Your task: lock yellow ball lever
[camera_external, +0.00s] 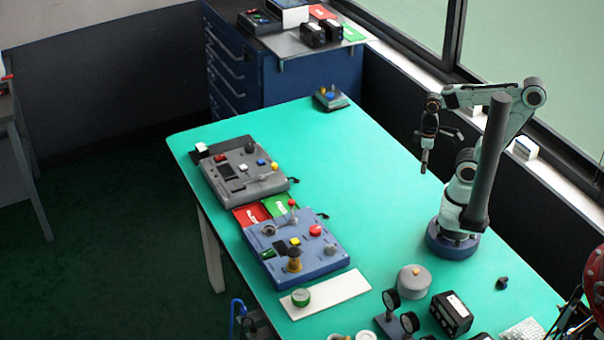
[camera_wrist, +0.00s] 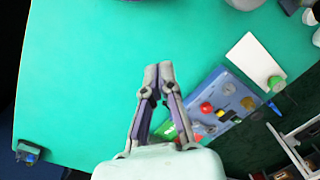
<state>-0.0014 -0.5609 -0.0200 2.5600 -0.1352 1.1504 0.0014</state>
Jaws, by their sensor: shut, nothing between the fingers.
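A grey panel (camera_external: 222,188) lies on the green table and carries a small yellow ball (camera_external: 274,165) near its right edge; its stem is too small to make out. A blue panel (camera_external: 318,265) lies nearer the camera, with a yellow square (camera_external: 295,241) and a yellow-and-dark knob (camera_external: 294,264). I cannot tell for certain which is the yellow ball lever. My gripper (camera_external: 424,170) hangs over the table to the right of both panels, apart from them. In the wrist view my gripper (camera_wrist: 158,70) is shut and empty, with the blue panel (camera_wrist: 225,85) to its right.
Red (camera_external: 252,214) and green (camera_external: 281,204) cards lie between the panels. A white plate (camera_external: 335,291), a grey round pot (camera_external: 413,281), gauges (camera_external: 391,301) and a black box (camera_external: 451,312) stand near the front. A small box (camera_external: 330,97) sits at the far edge. The table's middle is clear.

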